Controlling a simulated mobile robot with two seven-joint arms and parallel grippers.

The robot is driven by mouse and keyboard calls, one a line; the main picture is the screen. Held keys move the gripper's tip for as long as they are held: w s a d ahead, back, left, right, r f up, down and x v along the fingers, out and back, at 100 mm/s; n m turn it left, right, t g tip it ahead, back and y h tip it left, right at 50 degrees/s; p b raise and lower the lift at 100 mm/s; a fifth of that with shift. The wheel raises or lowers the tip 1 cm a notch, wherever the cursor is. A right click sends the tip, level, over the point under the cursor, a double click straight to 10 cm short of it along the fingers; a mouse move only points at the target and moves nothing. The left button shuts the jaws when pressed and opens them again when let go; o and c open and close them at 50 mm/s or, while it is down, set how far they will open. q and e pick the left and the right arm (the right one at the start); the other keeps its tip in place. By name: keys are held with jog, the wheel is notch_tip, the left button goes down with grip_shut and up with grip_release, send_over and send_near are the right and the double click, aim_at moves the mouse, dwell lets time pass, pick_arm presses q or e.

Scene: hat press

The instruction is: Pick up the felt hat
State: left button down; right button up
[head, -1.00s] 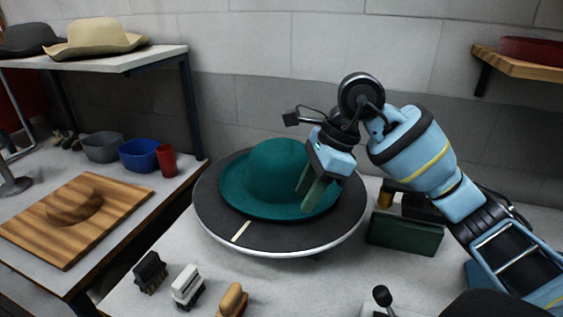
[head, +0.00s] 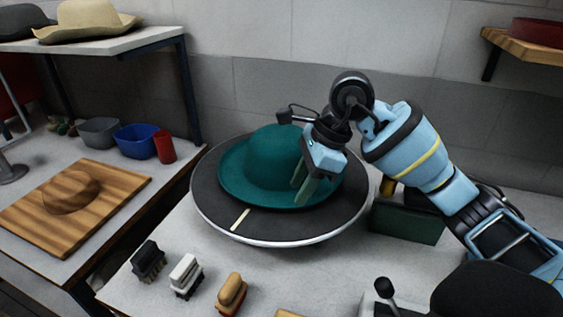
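The felt hat (head: 270,165) is teal with a rounded crown and a wide brim. It rests brim down on the dark round turntable (head: 221,208) in the middle of the head view. My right gripper (head: 303,184) points down over the right side of the hat, beside the crown and above the brim. Its two greenish fingers show apart, with a narrow gap between them. The fingertips overlap the brim in the picture; I cannot tell whether they touch it. My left gripper is not in view.
Several brushes, including a white one (head: 186,276), lie in front of the turntable. A dark green box (head: 408,221) stands at its right, under my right arm. At left are a wooden hat block board (head: 110,205), a blue bowl (head: 136,141) and a red cup (head: 164,147).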

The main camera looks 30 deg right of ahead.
aim_at(292, 204)
jog(key=x, duration=0.4)
jog(key=shift+d+f, duration=0.1)
jog(key=shift+c, duration=0.2)
grip_shut()
